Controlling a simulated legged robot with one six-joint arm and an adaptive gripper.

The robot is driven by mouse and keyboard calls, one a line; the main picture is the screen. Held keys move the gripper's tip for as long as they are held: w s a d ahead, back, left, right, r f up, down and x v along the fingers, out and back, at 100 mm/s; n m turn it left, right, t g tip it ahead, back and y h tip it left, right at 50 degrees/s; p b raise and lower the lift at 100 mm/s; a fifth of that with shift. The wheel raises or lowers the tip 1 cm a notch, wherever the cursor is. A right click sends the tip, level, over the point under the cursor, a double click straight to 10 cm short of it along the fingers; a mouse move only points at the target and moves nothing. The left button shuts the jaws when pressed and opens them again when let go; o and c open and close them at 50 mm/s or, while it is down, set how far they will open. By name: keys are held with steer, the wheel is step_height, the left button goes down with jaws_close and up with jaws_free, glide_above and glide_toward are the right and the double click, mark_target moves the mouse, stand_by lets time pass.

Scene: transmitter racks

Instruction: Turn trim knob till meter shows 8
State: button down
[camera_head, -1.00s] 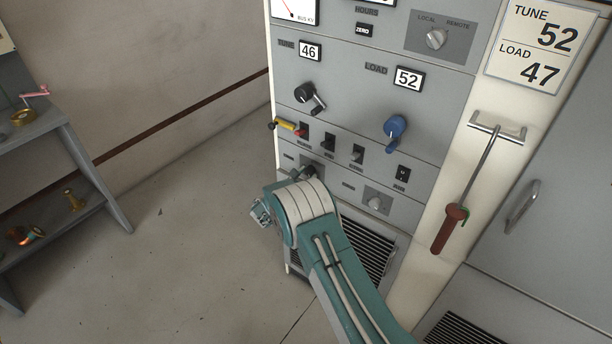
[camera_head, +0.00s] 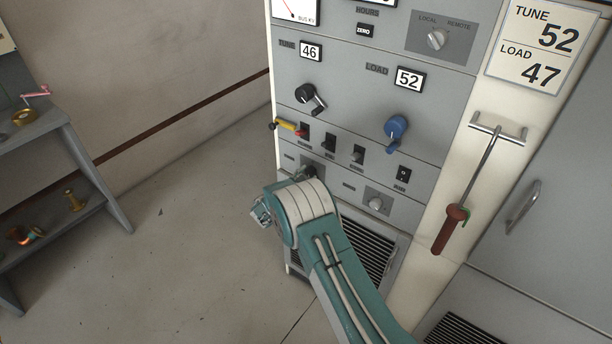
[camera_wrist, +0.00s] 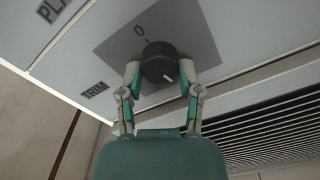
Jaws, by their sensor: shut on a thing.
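The trim knob (camera_wrist: 160,63) is a round black knob with a white pointer line, on a grey square plate marked 0, beside the label TRIM (camera_wrist: 95,90) in the wrist view. The pointer line is toward the lower right of the knob. My gripper (camera_wrist: 160,72) has one finger on each side of the knob and is shut on it. In the head view my arm (camera_head: 300,213) hides most of the gripper and part of the knob. A meter (camera_head: 297,8) marked BUS KV is cut off at the top edge; its reading cannot be told.
Above the knob are a row of switches (camera_head: 330,143), a black tune crank (camera_head: 310,97) and a blue load crank (camera_head: 396,130). A yellow-handled lever (camera_head: 285,125) sticks out at the left. A red-handled hook (camera_head: 452,225) hangs at right.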

steer(key=shift+c, duration=1.3)
jaws_free()
steer(key=shift+w+r, duration=0.1)
steer(key=v, duration=1.2)
